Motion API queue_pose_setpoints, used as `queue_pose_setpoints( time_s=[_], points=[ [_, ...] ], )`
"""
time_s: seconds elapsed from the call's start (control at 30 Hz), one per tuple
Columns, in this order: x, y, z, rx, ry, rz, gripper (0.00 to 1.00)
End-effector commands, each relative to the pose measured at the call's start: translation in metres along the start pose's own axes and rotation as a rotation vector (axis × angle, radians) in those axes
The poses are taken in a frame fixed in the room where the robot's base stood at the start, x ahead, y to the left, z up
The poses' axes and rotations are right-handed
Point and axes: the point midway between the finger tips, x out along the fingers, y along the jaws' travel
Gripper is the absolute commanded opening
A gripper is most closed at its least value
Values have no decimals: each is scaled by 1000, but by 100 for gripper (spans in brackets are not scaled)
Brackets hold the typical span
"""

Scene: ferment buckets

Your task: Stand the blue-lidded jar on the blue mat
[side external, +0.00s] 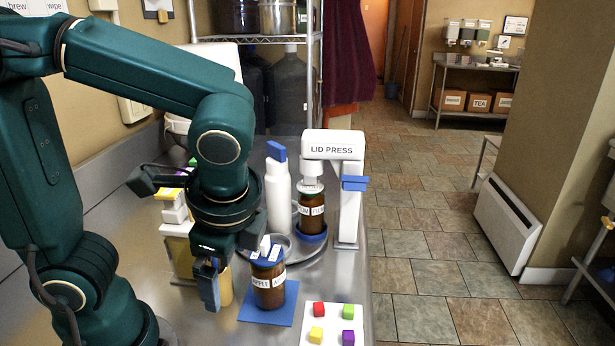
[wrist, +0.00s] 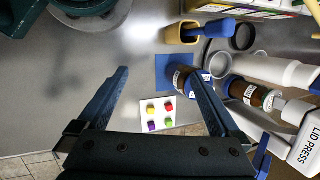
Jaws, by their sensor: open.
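The blue-lidded jar (side external: 268,291), brown with a white label, stands upright on the blue mat (side external: 246,311). Its blue lid (side external: 267,268) is on top. In the wrist view the jar (wrist: 180,76) shows just beside the tip of the right-hand finger, which hides part of it; the mat (wrist: 163,64) shows beside it. My gripper (side external: 232,272) is beside the jar, on its left in the side view. In the wrist view my gripper (wrist: 161,74) is open with nothing held between its fingers. I cannot tell whether a finger touches the jar.
A tan cup (side external: 226,288) stands behind my gripper. A white card (side external: 347,311) with several coloured cubes lies to the jar's front right. Behind are a white bottle (side external: 278,194) and the lid press (side external: 350,205), with another brown jar (side external: 312,221) under it.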

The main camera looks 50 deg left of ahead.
Motion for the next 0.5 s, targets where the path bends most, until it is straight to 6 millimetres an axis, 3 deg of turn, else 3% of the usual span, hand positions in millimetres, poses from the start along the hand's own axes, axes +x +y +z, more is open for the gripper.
queue_pose_setpoints(
  time_s=[0.3,0.5],
  points=[
    [-15,-3,6,-683,407,120,100],
    [-21,-10,5,-900,541,135,100]
  ],
)
